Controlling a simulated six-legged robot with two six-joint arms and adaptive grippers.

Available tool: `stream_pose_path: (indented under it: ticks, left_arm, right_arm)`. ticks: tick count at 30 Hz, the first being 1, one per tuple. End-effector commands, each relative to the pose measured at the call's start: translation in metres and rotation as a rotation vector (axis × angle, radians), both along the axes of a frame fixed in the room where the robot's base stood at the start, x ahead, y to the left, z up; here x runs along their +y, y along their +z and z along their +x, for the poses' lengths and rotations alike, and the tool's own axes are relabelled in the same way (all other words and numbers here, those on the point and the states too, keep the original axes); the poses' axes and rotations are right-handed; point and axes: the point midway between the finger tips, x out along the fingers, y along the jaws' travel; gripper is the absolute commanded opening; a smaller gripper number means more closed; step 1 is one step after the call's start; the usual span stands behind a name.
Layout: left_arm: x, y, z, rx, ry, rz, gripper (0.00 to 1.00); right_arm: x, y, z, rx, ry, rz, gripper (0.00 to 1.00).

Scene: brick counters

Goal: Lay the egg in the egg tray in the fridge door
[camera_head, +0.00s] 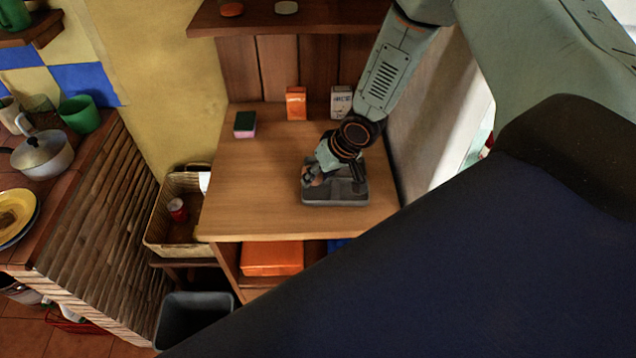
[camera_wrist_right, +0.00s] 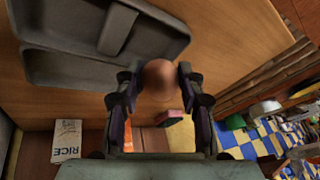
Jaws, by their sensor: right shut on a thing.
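My right gripper (camera_head: 322,170) is over the left part of a dark grey tray on the wooden counter. In the right wrist view, its fingers (camera_wrist_right: 158,88) are closed on a brown egg (camera_wrist_right: 158,76). The egg also shows small in the head view (camera_head: 316,181). The grey tray (camera_head: 338,202) has long hollows and lies beside the egg in the wrist view (camera_wrist_right: 95,72). I cannot tell whether the egg touches the tray. I cannot make out the fridge door or its egg tray. My left gripper is out of view.
A wicker basket (camera_head: 168,226) and a grey bin (camera_head: 190,318) stand left. The counter's front left (camera_head: 250,205) is clear.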

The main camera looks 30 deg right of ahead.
Motion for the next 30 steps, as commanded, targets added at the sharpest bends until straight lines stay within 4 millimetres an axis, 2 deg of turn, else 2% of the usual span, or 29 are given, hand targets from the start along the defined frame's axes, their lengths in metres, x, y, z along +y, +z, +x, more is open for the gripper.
stream_pose_path:
  ticks: [3,6,14,15,22,30]
  left_arm:
    - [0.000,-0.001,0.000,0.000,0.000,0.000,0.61]
    - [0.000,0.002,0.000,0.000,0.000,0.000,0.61]
    - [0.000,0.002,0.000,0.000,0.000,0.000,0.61]
    - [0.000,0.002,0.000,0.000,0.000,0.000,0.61]
    - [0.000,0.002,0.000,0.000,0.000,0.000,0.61]
    - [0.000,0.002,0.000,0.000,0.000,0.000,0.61]
  right_arm:
    - [0.000,-0.020,-0.001,0.004,0.001,-0.001,0.28]
    - [0.000,-0.026,-0.001,0.002,0.001,-0.001,0.28]
    - [0.000,-0.028,0.000,0.000,0.000,0.000,0.28]
    - [0.000,-0.028,0.000,0.001,0.000,0.000,0.41]
    - [0.000,-0.028,0.000,0.001,0.000,0.000,0.61]
    - [0.000,-0.028,-0.001,0.001,-0.001,0.000,0.62]
